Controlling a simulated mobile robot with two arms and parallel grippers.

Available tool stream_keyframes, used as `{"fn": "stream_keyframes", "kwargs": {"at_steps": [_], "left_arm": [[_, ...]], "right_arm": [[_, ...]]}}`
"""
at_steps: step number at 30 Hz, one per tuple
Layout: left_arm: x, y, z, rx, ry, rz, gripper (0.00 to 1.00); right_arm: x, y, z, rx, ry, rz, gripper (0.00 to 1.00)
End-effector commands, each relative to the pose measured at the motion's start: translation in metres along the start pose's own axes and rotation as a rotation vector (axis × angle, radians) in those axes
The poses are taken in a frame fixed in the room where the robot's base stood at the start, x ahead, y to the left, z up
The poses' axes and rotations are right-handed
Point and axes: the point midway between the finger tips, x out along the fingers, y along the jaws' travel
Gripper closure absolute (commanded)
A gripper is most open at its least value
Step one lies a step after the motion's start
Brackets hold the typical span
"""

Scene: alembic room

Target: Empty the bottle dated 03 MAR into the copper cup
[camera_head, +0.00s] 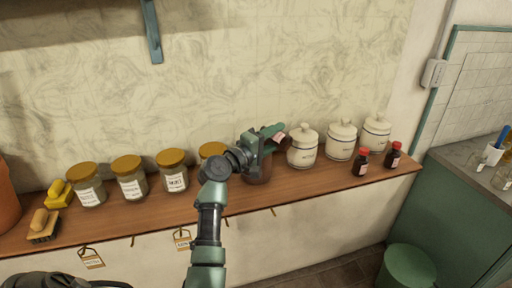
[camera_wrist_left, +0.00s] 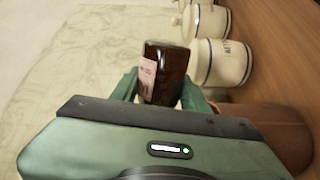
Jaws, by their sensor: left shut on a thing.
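My left gripper (camera_head: 270,139) is shut on a dark brown bottle with a pale pink label; the bottle shows in the left wrist view (camera_wrist_left: 172,78) between the green fingers (camera_wrist_left: 160,88). The writing on its label is too small to read. A reddish-brown vessel, which looks like the copper cup (camera_head: 260,173), stands on the shelf just below the gripper, partly hidden by it. It also shows at the lower right of the wrist view (camera_wrist_left: 268,132). Two dark bottles with red caps (camera_head: 360,165) (camera_head: 393,156) stand upright at the shelf's right end. My right gripper is not in view.
White lidded jars (camera_head: 303,149) stand right of the gripper. Glass jars with yellow-brown lids (camera_head: 131,182) line the left part of the wooden shelf (camera_head: 110,219). A brush (camera_head: 43,228) lies at far left. A green bin (camera_head: 407,268) stands below at right.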

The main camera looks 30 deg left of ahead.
Motion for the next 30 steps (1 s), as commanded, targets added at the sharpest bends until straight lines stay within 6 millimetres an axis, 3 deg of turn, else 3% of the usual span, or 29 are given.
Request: {"fn": "stream_keyframes", "kwargs": {"at_steps": [30], "left_arm": [[0.0002, 0.0047, -0.001, -0.062, 0.0, 0.001, 1.0]], "right_arm": [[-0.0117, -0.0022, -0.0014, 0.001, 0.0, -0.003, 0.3]]}}
